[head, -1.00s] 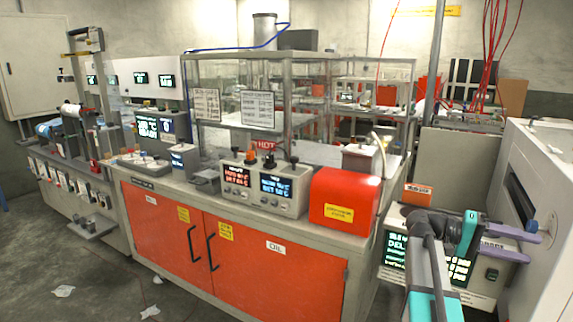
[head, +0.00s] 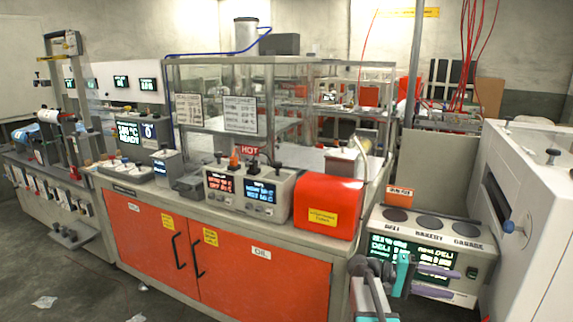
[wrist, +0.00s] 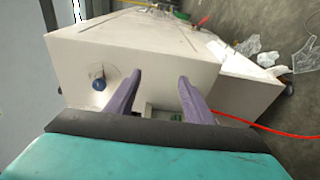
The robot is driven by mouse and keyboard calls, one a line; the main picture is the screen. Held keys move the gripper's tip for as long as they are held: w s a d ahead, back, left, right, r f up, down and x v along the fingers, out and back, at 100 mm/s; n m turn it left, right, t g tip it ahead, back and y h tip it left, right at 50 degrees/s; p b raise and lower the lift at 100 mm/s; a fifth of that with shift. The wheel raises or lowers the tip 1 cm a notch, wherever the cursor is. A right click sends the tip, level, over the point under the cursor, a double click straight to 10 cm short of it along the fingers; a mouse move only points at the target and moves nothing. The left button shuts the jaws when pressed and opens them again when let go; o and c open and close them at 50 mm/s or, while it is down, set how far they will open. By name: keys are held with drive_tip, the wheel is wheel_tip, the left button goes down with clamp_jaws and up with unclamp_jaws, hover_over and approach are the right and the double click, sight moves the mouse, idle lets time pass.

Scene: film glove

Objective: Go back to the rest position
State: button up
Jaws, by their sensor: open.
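My gripper (head: 467,287) is at the lower right of the head view, in front of the DELI BAKERY GARAGE unit (head: 426,228) with its round dark pads. Its two purple fingers are apart, with nothing between them. In the wrist view the gripper (wrist: 160,80) is also open and empty. A white housing (wrist: 190,60) with a blue knob (wrist: 99,84) lies beyond the fingertips there. My teal and grey arm covers part of the counter's right end in the head view.
A white machine (head: 525,185) with a dark slot stands close on the right. A red box (head: 328,205) sits on the counter over orange OIL cabinet doors (head: 235,260). A red cable (wrist: 255,127) and clear crumpled scraps (wrist: 255,45) lie on the floor. Floor at left is mostly open.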

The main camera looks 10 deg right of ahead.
drive_tip(key=s+a+f+n+t+y+p, duration=0.1)
drive_tip(key=s+a+f+n+y, duration=0.3)
drive_tip(key=f, duration=0.6)
drive_tip(key=s+a+f+t+h+p, duration=0.1)
drive_tip(key=s+a+f, duration=0.1)
drive_tip(key=a+f, duration=0.6)
drive_tip(key=s+a+f+n+y+p, duration=0.1)
drive_tip(key=s+a+f+n+y, duration=0.2)
drive_tip(key=f, duration=0.9)
drive_tip(key=s+a+f+m+y, duration=0.1)
drive_tip(key=s+a+f+y, duration=0.6)
drive_tip(key=s+a+f, duration=0.95)
drive_tip(key=a+m+y, duration=0.1)
drive_tip(key=a+y, duration=0.1)
drive_tip(key=a, duration=0.6)
drive_tip(key=shift+w+r+t+y+p, duration=0.2)
drive_tip(key=shift+w+t+y+p, duration=0.1)
drive_tip(key=shift+w, duration=0.15)
drive_tip(key=c, duration=0.4)
